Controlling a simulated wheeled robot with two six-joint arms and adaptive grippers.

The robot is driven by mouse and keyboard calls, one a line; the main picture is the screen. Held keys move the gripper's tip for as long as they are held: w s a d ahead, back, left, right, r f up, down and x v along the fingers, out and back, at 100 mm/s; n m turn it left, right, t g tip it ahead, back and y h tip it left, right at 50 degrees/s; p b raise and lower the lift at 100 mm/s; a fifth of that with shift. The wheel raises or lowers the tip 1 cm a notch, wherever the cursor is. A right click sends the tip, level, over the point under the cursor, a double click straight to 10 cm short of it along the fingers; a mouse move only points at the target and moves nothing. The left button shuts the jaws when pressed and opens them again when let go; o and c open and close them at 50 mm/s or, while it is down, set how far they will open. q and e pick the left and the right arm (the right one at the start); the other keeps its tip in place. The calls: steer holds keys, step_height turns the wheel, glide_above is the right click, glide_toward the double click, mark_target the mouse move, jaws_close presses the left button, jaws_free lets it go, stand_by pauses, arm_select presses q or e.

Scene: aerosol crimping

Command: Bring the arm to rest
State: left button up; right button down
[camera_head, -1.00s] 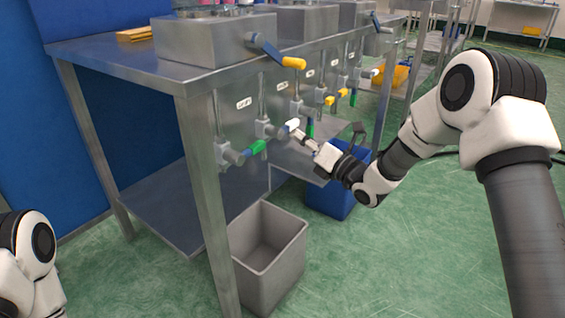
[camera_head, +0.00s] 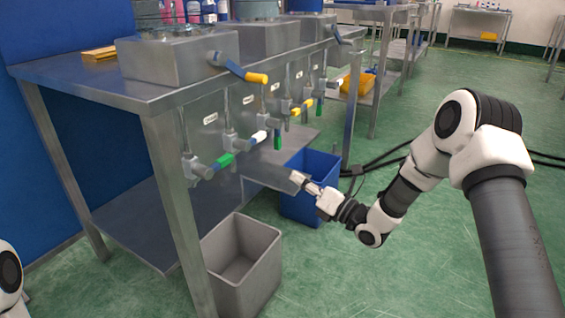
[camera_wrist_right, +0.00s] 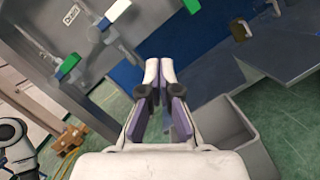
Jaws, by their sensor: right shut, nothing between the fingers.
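My right gripper (camera_head: 303,182) reaches in from the right in the head view, in front of the steel table and above the floor. In the right wrist view its fingers (camera_wrist_right: 159,66) are together at the tips, shut with nothing between them. The gripper is apart from the valve handles. The green handle (camera_head: 222,161) and the white handle (camera_head: 258,137) are up and to its left. My left arm shows only as a white and black link at the left edge; its gripper is out of view.
The steel table (camera_head: 110,92) carries steel boxes and a lever with a yellow grip (camera_head: 256,78). A grey bin (camera_head: 268,268) and a blue bin (camera_head: 298,207) stand on the green floor below. Black cables lie behind my right arm. Floor at the front centre is clear.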

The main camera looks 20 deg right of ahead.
steer(key=shift+s+d+f, duration=0.15)
steer(key=shift+s, duration=0.15)
